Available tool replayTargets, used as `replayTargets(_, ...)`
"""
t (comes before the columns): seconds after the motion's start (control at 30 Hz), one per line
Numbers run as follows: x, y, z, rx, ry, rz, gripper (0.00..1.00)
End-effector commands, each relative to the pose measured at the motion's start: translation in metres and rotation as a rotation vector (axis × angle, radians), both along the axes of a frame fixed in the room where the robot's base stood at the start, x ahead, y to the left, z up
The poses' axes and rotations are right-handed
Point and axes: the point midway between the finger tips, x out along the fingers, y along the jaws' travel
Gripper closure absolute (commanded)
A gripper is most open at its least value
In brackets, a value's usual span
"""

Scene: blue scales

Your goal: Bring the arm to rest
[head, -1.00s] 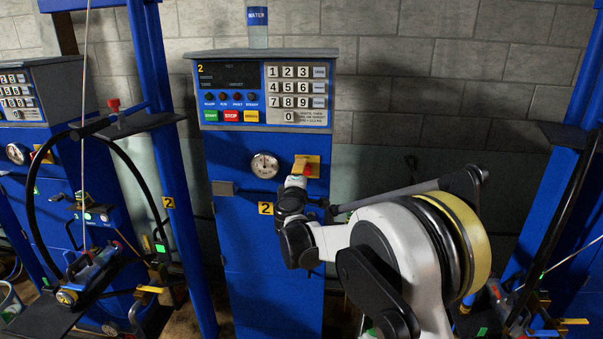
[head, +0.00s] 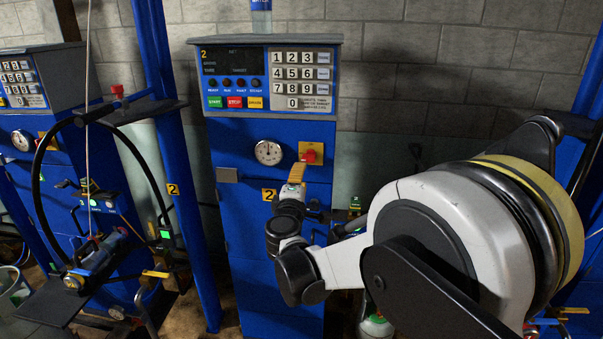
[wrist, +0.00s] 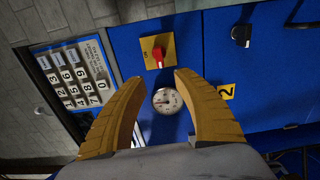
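My arm reaches in from the lower right of the head view, with its large white and black joint near the camera. My gripper (head: 297,170) is small and partly edge-on there, in front of the blue cabinet marked 2 (head: 255,225). In the wrist view its two tan fingers (wrist: 160,77) stand apart with nothing between them but the view of the panel behind. A round gauge (wrist: 168,101) and a red knob on a yellow plate (wrist: 157,53) show beyond the fingertips. I see no clear contact with the cabinet, though the head view leaves the distance uncertain.
The cabinet's keypad panel (head: 268,78) is above the gripper. A blue post (head: 178,170) and a hose loop (head: 150,190) stand to the left, beside another blue cabinet (head: 60,150). Another blue post (head: 590,90) is at the right. A grey block wall is behind.

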Motion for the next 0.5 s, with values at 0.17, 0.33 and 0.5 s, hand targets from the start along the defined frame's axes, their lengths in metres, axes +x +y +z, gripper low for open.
replayTargets(0.17,0.000,0.000,0.000,0.000,0.000,0.000,0.64)
replayTargets(0.33,-0.002,-0.009,0.003,0.019,0.011,-0.014,0.64)
replayTargets(0.5,-0.021,-0.078,0.022,0.170,0.096,-0.119,0.64)
